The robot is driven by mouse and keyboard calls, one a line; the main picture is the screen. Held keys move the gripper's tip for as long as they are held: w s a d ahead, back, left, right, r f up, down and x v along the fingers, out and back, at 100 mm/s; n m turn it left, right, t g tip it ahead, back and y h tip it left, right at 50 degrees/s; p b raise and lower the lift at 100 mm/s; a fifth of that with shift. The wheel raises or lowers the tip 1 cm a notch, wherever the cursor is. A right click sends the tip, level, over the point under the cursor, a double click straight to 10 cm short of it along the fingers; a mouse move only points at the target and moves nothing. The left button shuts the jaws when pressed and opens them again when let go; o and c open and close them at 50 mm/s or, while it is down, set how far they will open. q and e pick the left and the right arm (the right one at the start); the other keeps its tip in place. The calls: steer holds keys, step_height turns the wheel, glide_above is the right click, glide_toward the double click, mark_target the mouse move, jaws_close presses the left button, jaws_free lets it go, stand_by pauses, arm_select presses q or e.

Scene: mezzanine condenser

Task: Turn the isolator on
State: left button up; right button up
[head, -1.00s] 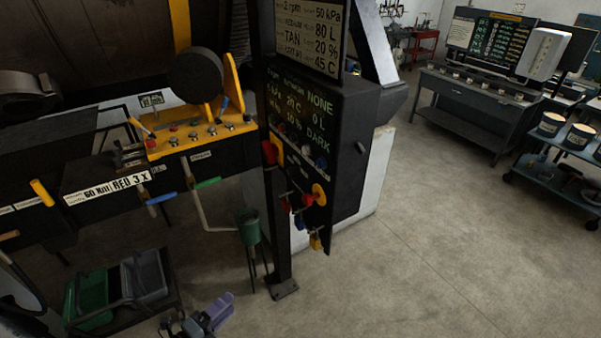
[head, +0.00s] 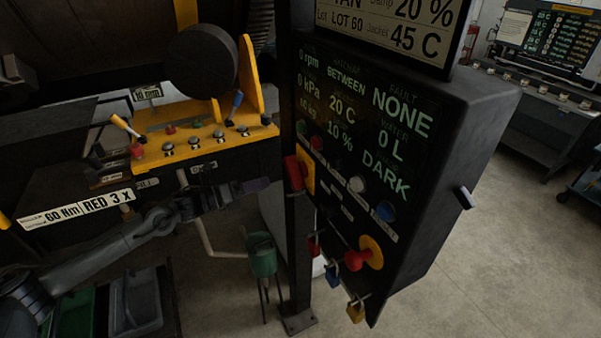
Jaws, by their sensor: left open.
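The isolator has a red handle (head: 294,173) on a yellow plate (head: 308,172) at the left edge of the black control cabinet (head: 440,190). The handle looks roughly upright. My right gripper is not in view.
A red button on a yellow disc (head: 371,252) sits lower on the cabinet. A dark post (head: 298,255) stands beside the isolator. A yellow control panel (head: 205,140) with levers lies above my left arm. Open floor is at right.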

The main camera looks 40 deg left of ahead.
mark_target(288, 173)
arm_select(q)
steer(key=x, duration=0.6)
steer(key=r+p+x, duration=0.1)
steer(key=x, duration=0.2)
steer(key=shift+x, duration=1)
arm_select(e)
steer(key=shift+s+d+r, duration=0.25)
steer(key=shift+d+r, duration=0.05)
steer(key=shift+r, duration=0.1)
arm_select(q)
steer(key=shift+f, duration=0.1)
steer(key=shift+c, duration=0.5)
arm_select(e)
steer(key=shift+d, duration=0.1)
arm_select(q)
jaws_close()
